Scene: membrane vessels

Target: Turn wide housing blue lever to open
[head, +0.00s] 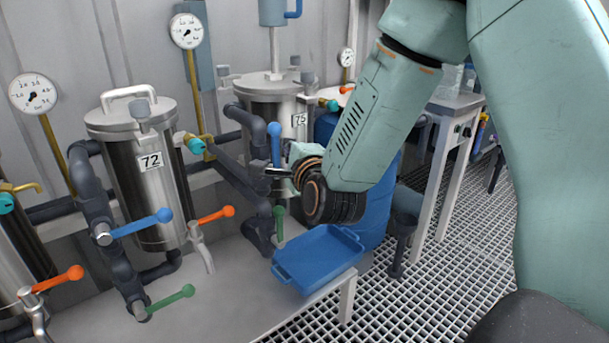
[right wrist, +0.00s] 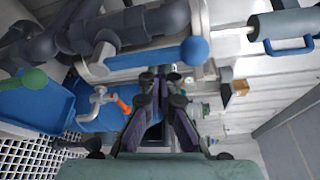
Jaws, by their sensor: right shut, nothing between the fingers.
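A steel housing marked 75 (head: 272,98) stands behind the pipes in the head view. Its blue lever (head: 275,145) points upright, with a round knob on top. My right gripper (head: 270,172) is shut and empty beside this lever, near its lower part. In the right wrist view the blue lever (right wrist: 150,60) lies across the picture just ahead of the shut fingertips (right wrist: 160,76); I cannot tell whether they touch. A nearer housing marked 72 (head: 150,185) has a blue lever (head: 142,224) lying sideways. My left gripper is not in view.
A blue tray (head: 318,258) sits on the bench edge below my right gripper, with a blue barrel (head: 375,205) behind it. Orange levers (head: 215,215) and green levers (head: 172,298) stick out nearby. Dark pipes (head: 235,170) run left of the gripper. A grated floor (head: 445,265) lies right.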

